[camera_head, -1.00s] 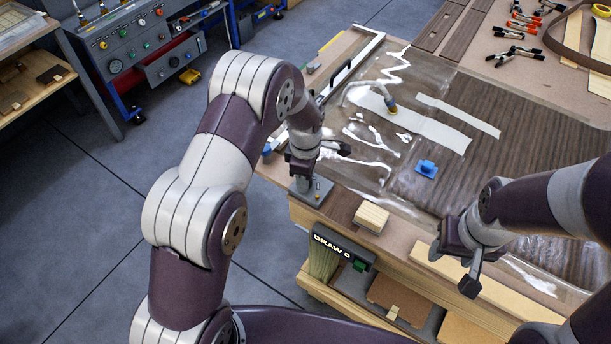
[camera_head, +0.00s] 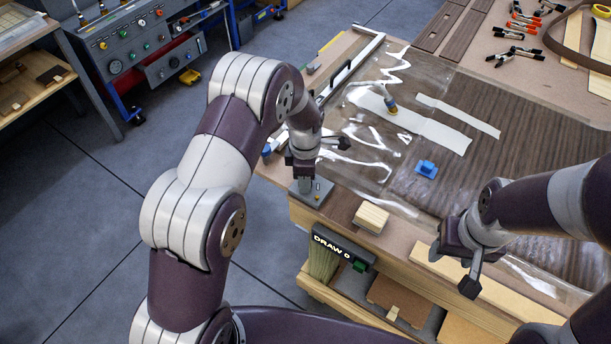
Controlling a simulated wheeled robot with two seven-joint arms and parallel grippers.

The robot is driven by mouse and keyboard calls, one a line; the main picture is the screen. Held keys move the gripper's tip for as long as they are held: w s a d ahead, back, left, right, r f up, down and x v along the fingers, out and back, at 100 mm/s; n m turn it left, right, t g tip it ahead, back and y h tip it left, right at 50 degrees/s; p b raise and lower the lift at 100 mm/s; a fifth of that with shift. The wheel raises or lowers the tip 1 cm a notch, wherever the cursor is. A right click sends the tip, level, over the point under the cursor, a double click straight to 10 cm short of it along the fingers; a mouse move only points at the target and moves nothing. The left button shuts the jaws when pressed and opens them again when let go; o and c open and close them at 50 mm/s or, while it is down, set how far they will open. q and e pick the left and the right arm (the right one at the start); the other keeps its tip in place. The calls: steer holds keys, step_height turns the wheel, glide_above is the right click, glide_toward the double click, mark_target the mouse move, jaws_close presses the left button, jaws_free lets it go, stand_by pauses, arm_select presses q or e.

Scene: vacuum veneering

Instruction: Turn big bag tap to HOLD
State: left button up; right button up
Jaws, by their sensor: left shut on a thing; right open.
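My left gripper (camera_head: 304,180) points down at the near left corner of the bench, over a small grey plate (camera_head: 322,191). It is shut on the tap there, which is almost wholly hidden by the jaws. The tap's handle direction cannot be made out. The big clear bag (camera_head: 372,165) lies on the bench over a dark wood panel, with bright creases on its left part. A sign reading DRAW (camera_head: 331,246) is on the bench front below, with a green block beside it. My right gripper (camera_head: 458,262) is open and empty above the bench's front edge.
A wooden block (camera_head: 371,217) stands on the front edge between my grippers. Pale strips (camera_head: 440,132) lie across the panel. Clamps (camera_head: 516,55) lie at the back right.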

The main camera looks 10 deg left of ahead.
arm_select(q)
steer(key=o, duration=1)
steer(key=shift+o, duration=0.2)
step_height(320, 180, up, 13)
steer(key=b, duration=0.2)
steer(key=shift+f, duration=0.1)
steer(key=s+a+f+m, duration=0.1)
steer(key=s+a+m, duration=0.1)
steer(key=s+m, duration=0.7)
steer(key=s+a+m+t, duration=0.1)
steer(key=s+a+m, duration=0.2)
steer(key=s+m, duration=0.7)
steer(key=shift+s+f+m, duration=0.25)
steer(key=shift+f+m, duration=0.15)
steer(key=shift+m, duration=0.3)
